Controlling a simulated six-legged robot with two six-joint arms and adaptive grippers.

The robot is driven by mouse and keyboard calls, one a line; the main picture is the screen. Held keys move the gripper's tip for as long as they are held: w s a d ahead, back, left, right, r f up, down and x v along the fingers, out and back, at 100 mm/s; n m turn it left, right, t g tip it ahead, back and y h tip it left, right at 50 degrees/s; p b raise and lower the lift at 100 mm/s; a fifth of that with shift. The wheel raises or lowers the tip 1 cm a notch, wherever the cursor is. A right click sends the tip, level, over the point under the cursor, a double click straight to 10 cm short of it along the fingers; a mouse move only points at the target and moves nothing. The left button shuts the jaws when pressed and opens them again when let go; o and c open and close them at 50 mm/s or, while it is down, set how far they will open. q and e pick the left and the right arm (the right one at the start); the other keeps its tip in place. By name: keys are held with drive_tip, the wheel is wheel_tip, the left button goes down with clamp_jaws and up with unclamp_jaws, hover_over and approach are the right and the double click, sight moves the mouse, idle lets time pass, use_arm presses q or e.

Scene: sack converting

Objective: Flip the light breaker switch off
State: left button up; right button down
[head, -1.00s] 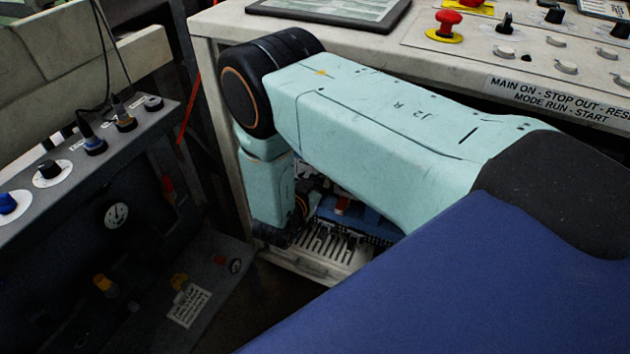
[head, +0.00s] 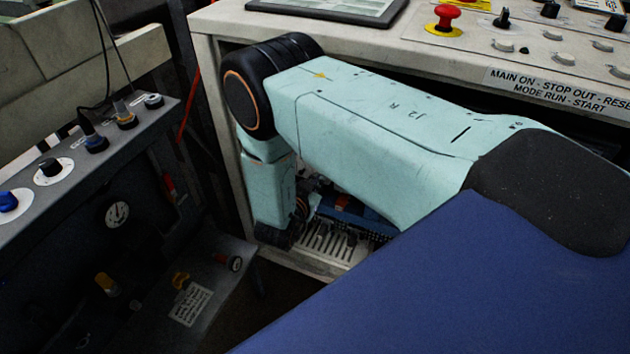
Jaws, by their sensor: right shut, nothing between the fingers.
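My right arm reaches across the front of a pale cabinet and bends down into its open lower bay. My right gripper (head: 312,194) is inside the bay, mostly hidden behind my pale green arm, and is shut with nothing in it. Close by it are a dark blue part (head: 352,215) and a small red part (head: 343,201). I cannot pick out the light breaker switch or tell its position. I cannot tell whether the gripper touches anything. My left gripper is not in view.
A pale slotted part (head: 330,241) lies low in the bay. Above is the console top with a red emergency button (head: 446,17), several knobs and a tablet (head: 330,8). At left, a dark panel carries a gauge (head: 117,214) and knobs. A dark gap separates the two.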

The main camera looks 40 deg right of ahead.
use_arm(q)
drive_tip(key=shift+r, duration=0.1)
use_arm(e)
drive_tip(key=shift+r, duration=0.15)
drive_tip(key=shift+r+p, duration=0.75)
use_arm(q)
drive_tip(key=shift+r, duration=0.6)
use_arm(e)
drive_tip(key=shift+f, duration=0.1)
drive_tip(key=shift+s, duration=0.1)
